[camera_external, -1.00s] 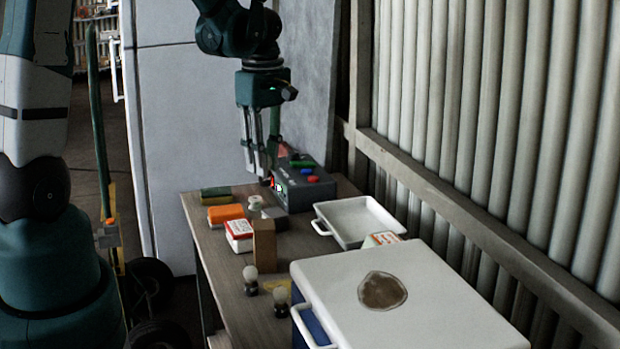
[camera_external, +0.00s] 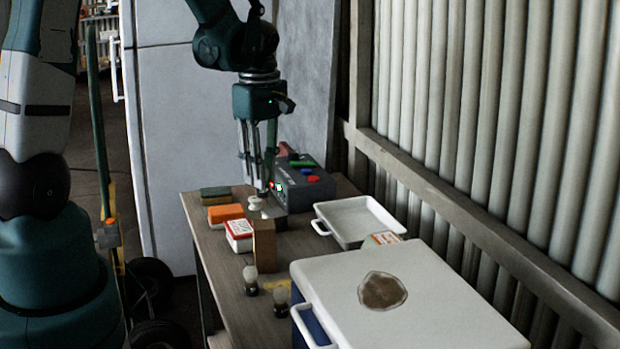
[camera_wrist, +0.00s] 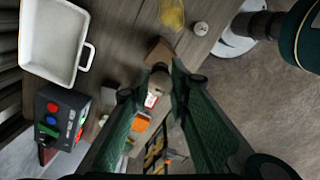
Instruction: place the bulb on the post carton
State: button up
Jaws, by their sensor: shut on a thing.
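My gripper (camera_external: 262,185) points down over the far part of the table, beside the dark box with coloured buttons. In the wrist view its fingers (camera_wrist: 160,88) are closed around a pale round bulb (camera_wrist: 160,83), with a dark end facing away from me. In the external view the held bulb is mostly hidden by the fingers. A plain brown upright carton (camera_external: 264,247), seemingly the post carton, stands nearer the camera, apart from the gripper. It also shows in the wrist view (camera_wrist: 159,50). No print on it is readable.
Two other bulbs (camera_external: 251,281) stand near a yellow item. A red-and-white box (camera_external: 239,236), an orange block (camera_external: 225,214) and a small white item (camera_external: 255,203) crowd the brown carton. The button box (camera_external: 306,188), white tray (camera_external: 318,212) and cooler (camera_external: 430,285) flank the right.

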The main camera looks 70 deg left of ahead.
jog(key=shift+f, duration=1.25)
jog(key=shift+f, duration=0.1)
jog(key=shift+f, duration=2)
jog(key=shift+f+b, duration=0.2)
jog(key=shift+b, duration=0.1)
jog(key=o, duration=0.9)
jog(key=shift+r, duration=0.25)
jog(key=shift+r+p, duration=0.45)
jog(key=shift+r, duration=5.5)
